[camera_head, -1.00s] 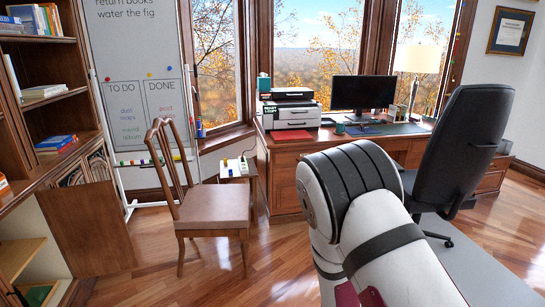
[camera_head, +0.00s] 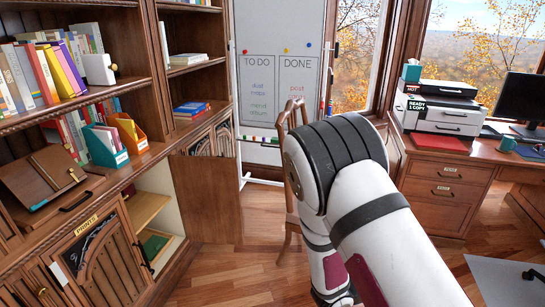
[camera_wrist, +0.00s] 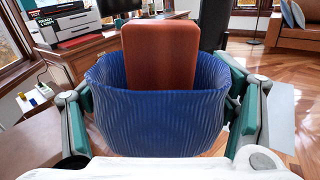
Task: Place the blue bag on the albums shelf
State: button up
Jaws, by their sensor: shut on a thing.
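The blue bag (camera_wrist: 155,122) is in the wrist view, ribbed, open-topped and upright. A reddish-brown block (camera_wrist: 160,55) stands up out of its opening. My gripper (camera_wrist: 163,105) is shut on the bag, with a finger at its left and right sides. In the head view my arm hides the gripper and the bag. The bookcase (camera_head: 95,97) is at the left in the head view, with several shelves. I cannot read any label that marks one as the albums shelf.
A label on the lower cabinet door (camera_head: 105,255) seems to read PRINTS. A chair (camera_head: 292,185) stands partly behind my arm. A desk (camera_head: 440,190) is at the right. Wood floor (camera_head: 225,275) is clear in front of the bookcase.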

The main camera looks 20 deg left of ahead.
aim_at(139, 211)
jog(key=i+l+u, duration=0.2)
jog(key=i+u, duration=0.25)
jog(key=i, duration=0.35)
jog(key=i+l+u, duration=0.5)
jog(key=i, duration=0.25)
jog(key=i+l+u, duration=0.45)
jog(key=i+l, duration=0.2)
jog(key=l, duration=0.1)
